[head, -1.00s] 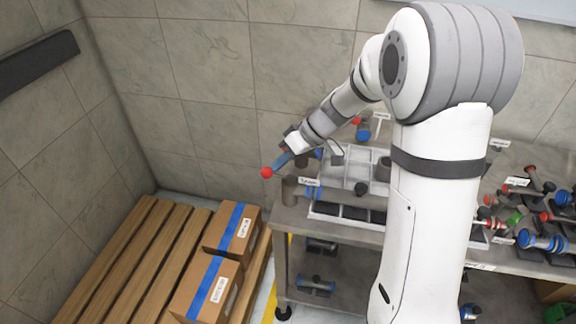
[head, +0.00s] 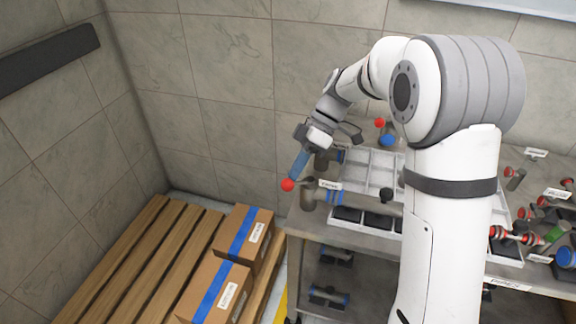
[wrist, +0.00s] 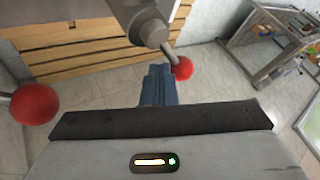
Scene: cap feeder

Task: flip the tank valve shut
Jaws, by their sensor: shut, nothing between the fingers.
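A red ball knob (head: 288,185) sits on a thin lever at the left end of a grey pipe (head: 330,197) with blue rings, at the table's left corner. In the wrist view the red knob (wrist: 183,68) is on a short metal lever beneath a grey cylinder (wrist: 150,28). My gripper (head: 296,172) is shut and empty, pointing down with its blue fingertips just by the knob. In the wrist view the blue fingers (wrist: 158,75) are immediately left of the knob; I cannot tell whether they touch it. The small label by the pipe is unreadable.
Another red knob (head: 379,122) stands behind on a blue-ringed fitting; a red knob (wrist: 35,103) also shows at left in the wrist view. A grey tray (head: 370,165) and loose valves fill the table. Boxes (head: 222,288) on a wooden pallet (head: 150,270) lie left.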

